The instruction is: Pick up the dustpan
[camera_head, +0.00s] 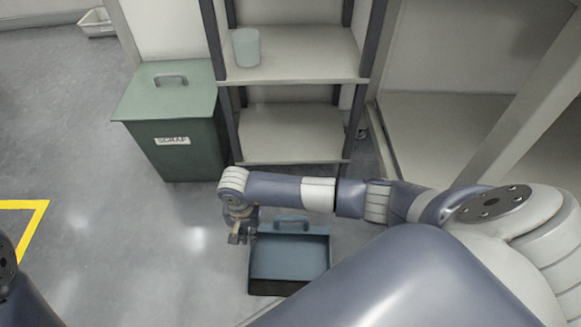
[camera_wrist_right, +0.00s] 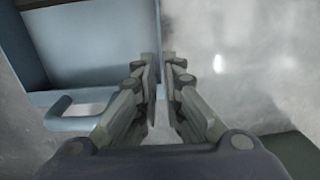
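The dustpan (camera_head: 288,257) is a blue pan with a dark front edge and a loop handle (camera_head: 292,222) at its back. It lies on the floor below the shelf. In the right wrist view, part of the pan (camera_wrist_right: 95,45) and its handle (camera_wrist_right: 70,110) show at the left. My right gripper (camera_head: 239,237) is just left of the dustpan in the head view. My left gripper is out of view.
A green scrap bin (camera_head: 180,150) with a lid stands behind and left of the right gripper. A shelf rack (camera_head: 292,133) holding a pale cup (camera_head: 246,47) stands behind the dustpan. Yellow tape (camera_head: 38,215) marks the floor at left. The floor between is clear.

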